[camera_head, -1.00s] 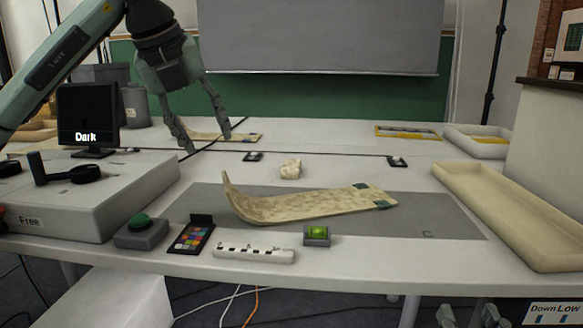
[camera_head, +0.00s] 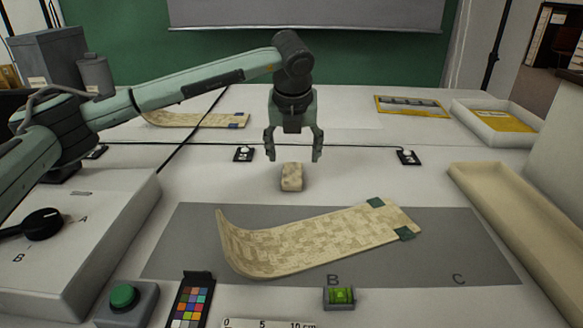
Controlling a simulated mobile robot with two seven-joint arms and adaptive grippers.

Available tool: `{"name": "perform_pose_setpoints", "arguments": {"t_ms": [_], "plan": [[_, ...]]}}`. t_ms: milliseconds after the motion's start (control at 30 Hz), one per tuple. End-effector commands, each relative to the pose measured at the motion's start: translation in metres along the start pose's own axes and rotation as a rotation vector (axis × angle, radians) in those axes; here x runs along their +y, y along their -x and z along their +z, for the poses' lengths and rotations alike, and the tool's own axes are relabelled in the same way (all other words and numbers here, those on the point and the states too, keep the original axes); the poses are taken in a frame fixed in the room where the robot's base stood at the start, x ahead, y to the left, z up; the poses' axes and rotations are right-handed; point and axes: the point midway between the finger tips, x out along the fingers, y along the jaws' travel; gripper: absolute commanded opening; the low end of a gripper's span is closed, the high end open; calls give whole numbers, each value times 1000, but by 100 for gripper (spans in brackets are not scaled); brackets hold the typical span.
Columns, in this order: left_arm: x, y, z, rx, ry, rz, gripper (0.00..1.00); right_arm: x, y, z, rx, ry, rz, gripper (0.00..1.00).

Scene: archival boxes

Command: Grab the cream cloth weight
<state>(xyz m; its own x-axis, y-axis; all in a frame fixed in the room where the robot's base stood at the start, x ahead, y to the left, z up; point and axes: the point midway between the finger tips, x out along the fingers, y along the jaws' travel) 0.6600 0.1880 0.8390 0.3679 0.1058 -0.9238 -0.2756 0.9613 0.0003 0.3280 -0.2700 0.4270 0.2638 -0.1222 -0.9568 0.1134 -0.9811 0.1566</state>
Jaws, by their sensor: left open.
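The cream cloth weight (camera_head: 291,177) is a small, lumpy, mottled block lying on the white table, just behind the grey mat (camera_head: 180,250). My left gripper (camera_head: 293,158) points down, with its two fingers open, above and slightly behind the weight. The fingers look apart from the weight, one toward each side of it, and nothing is between them. My right gripper does not show.
A curled patterned strip (camera_head: 310,238) lies on the mat, its left end raised. Small black devices (camera_head: 243,154) and (camera_head: 408,157) flank the weight's area. A long cream tray (camera_head: 520,225) is at right, a grey control box (camera_head: 75,240) at left. A green level (camera_head: 339,297) sits in front.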

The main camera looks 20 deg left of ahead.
Motion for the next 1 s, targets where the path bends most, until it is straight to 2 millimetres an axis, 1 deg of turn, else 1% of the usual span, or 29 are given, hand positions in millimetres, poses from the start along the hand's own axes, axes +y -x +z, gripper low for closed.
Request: {"name": "perform_pose_setpoints", "arguments": {"t_ms": [33,167,267,400,500,600,767,867,1000], "plan": [[1,-6,0,3,1,2,67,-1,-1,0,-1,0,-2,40],[1,-20,0,3,0,2,67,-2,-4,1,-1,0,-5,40],[2,-33,1,3,0,3,67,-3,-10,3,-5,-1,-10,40],[3,-55,1,4,0,2,67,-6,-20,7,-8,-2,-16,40],[3,-65,1,2,1,2,67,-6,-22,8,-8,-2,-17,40],[3,-68,1,0,1,0,67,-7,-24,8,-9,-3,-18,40],[3,-68,1,0,1,0,67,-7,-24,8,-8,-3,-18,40],[3,-68,1,1,1,0,56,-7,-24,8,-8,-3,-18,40],[3,-68,1,1,1,0,39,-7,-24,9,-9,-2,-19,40]]}}
